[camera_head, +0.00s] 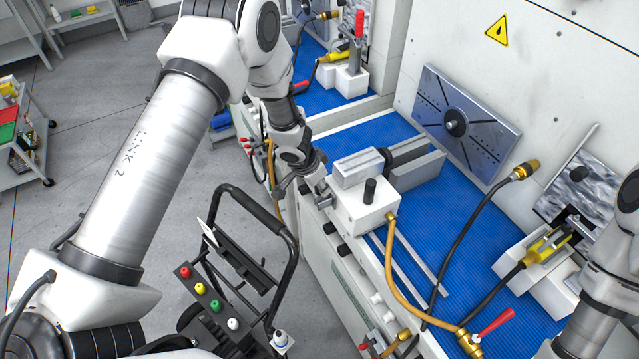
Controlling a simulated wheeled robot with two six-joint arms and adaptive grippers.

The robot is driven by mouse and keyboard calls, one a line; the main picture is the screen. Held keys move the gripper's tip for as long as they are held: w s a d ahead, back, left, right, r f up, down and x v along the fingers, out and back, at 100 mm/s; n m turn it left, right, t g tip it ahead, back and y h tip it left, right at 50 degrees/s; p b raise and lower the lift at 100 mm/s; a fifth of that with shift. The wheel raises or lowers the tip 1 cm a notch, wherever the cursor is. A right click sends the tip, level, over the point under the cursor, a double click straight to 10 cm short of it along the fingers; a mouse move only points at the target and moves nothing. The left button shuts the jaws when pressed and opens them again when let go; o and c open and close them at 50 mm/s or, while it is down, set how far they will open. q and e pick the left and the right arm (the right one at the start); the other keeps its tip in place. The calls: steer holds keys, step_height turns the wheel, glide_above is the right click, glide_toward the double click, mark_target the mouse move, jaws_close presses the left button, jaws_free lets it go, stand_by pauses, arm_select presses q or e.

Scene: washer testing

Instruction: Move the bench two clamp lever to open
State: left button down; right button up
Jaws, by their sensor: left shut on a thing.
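The middle bench has a blue work surface (462,258) with a white clamp block (362,212) carrying a black knob and a grey vise-like body (362,168). My left gripper (314,190) reaches down to the left front side of this block. It is shut on a small lever-like part at the bench's front edge, which I take to be the clamp lever. The fingers hide most of that part, so its angle cannot be told. My right arm shows at the right edge; its gripper is not in view.
A yellow-brass hose (392,262) runs from the block to a valve with a red handle (496,324). A black hose with a brass end (524,170) rises over the bench. A slotted metal plate (466,128) stands behind. Another fixture (345,78) sits farther back.

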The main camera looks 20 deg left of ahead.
arm_select(q)
steer(key=c, duration=0.9)
jaws_free()
steer(key=shift+s+f, duration=0.15)
steer(key=shift+f, duration=0.1)
steer(key=shift+w, duration=0.25)
steer(key=v, duration=1.2)
steer(key=shift+w, duration=0.1)
